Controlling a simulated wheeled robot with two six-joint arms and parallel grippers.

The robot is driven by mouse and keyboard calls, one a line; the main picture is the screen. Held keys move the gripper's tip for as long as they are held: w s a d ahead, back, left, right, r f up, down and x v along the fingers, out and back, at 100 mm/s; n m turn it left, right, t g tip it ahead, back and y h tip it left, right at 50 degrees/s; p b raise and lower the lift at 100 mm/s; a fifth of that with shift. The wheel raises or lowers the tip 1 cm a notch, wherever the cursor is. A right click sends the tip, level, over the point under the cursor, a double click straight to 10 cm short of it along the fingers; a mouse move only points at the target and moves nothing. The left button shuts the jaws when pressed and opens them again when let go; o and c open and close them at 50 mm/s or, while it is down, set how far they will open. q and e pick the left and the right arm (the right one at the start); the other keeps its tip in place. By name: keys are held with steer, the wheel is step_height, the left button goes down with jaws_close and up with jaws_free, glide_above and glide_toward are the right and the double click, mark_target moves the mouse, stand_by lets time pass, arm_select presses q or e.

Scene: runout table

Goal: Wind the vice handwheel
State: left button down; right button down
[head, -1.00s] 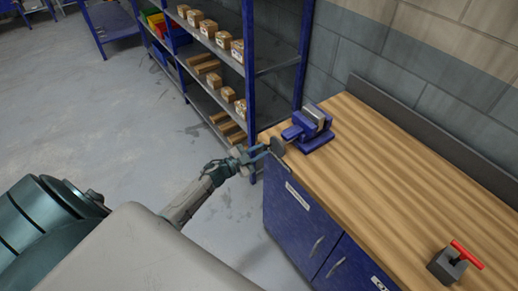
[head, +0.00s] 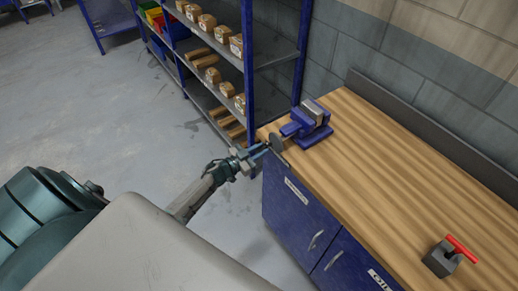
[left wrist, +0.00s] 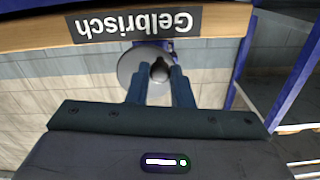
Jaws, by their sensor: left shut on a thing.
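The blue vice (head: 312,122) with grey jaws stands on the far left corner of the wooden bench. Its grey round handwheel (head: 276,143) faces the bench's left end, toward my left gripper (head: 262,151). In the left wrist view the wheel's disc (left wrist: 128,68) shows behind a dark round knob (left wrist: 160,70). The two blue fingers of my left gripper (left wrist: 160,80) stand on either side of this knob and are shut on it. The fingertips partly hide the wheel. My right gripper is in neither view.
The bench (head: 400,170) has blue cabinets below. A grey block with a red T-handle (head: 448,256) stands at its near right. The bench top between vice and block is clear.

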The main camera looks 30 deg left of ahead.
arm_select(q)
steer(key=shift+d+f+n, duration=0.1)
steer(key=shift+n, duration=0.4)
steer(key=shift+s+d+f+n, duration=0.1)
steer(key=shift+n, duration=0.5)
steer(key=c, duration=1.4)
jaws_free()
